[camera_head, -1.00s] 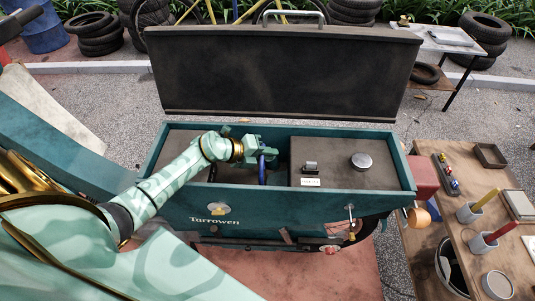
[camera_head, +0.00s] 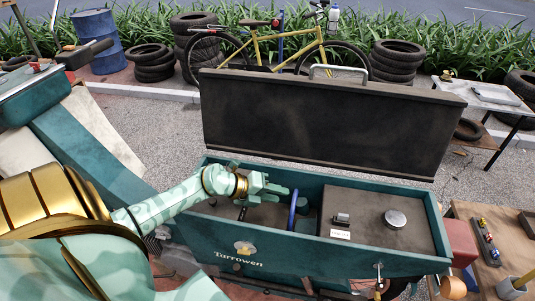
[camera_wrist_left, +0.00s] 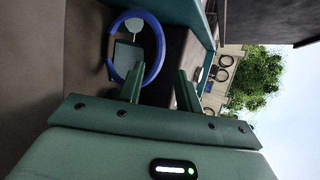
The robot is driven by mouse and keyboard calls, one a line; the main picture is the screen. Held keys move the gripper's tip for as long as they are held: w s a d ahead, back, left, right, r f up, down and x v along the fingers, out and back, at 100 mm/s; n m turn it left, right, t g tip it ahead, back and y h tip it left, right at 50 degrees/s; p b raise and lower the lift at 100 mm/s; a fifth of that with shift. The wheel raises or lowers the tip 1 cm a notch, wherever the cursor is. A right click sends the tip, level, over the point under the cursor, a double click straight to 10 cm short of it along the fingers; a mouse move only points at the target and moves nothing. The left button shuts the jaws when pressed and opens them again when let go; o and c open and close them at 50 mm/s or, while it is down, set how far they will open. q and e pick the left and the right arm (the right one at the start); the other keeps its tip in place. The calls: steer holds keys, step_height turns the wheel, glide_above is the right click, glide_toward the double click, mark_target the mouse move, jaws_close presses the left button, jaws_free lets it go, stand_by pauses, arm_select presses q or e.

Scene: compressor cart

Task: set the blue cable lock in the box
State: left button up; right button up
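The blue cable lock (camera_head: 293,208) is a ring inside the open teal box (camera_head: 312,244). It stands on edge, seen nearly edge-on in the head view, left of the brown raised panel. My left gripper (camera_head: 279,194) is above the box's left compartment, just left of the lock. In the left wrist view, its two fingers are apart with nothing between them (camera_wrist_left: 160,72). The blue ring (camera_wrist_left: 161,45) shows beyond the fingertips, apart from them as far as I can tell. My right gripper is not in view.
The box's dark lid (camera_head: 330,122) stands open behind. A round silver cap (camera_head: 395,218) and a small fitting sit on the panel at right. A wooden table (camera_head: 470,212) with small items stands at the right. A yellow bicycle (camera_head: 262,50) and tyres are behind.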

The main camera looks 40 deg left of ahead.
arm_select(q)
steer(key=shift+v, duration=1.55)
